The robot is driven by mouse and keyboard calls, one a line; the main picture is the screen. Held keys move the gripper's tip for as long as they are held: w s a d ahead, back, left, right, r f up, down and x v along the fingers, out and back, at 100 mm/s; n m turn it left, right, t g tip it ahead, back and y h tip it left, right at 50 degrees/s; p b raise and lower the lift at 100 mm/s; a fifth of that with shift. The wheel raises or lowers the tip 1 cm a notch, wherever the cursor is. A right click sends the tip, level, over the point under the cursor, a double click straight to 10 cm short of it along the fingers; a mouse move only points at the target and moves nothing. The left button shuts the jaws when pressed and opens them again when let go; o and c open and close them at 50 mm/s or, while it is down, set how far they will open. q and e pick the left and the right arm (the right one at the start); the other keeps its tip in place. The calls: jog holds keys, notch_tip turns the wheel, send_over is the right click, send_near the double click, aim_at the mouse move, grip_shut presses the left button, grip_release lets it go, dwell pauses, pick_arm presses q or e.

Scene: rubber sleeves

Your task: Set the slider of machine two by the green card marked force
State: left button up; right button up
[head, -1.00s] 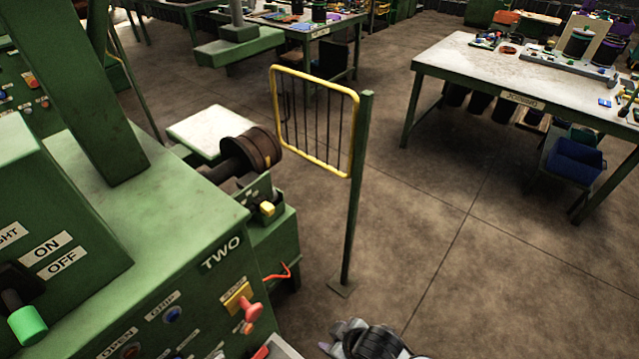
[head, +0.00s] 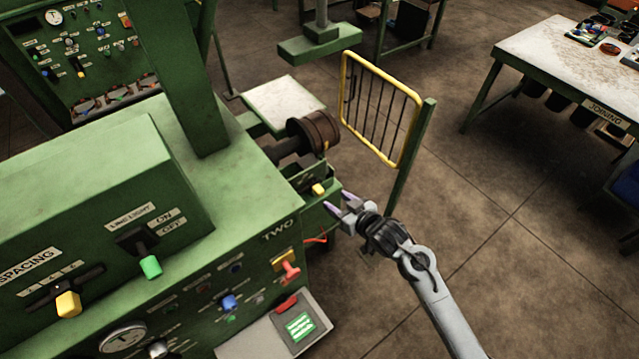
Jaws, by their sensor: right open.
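Machine two (head: 228,165) is the large green machine on the left, with a "TWO" label on its front corner. A slider labelled "SPACING" (head: 68,303) has a yellow knob and sits on its sloped panel at lower left. A smaller yellow knob (head: 319,189) sits below the brown drum. A green patch with pale lines (head: 301,326) lies on a grey panel at the bottom; I cannot read "force" on it. My right gripper (head: 339,201) is open and empty, its purple-tipped fingers pointing toward the machine's right end, near the small yellow knob. My left gripper is not in view.
A green-handled line light switch (head: 150,266) and a red-handled lever (head: 290,271) stick out of the machine. A brown drum (head: 314,130) and a yellow-framed gate (head: 381,108) stand beyond my right gripper. A worktable marked "JOINING" (head: 560,62) is at upper right. Floor between is clear.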

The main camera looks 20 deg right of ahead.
aim_at(319, 190)
jog(key=b+x, duration=0.1)
jog(key=x, duration=0.9)
jog(key=shift+w, duration=0.15)
grip_shut()
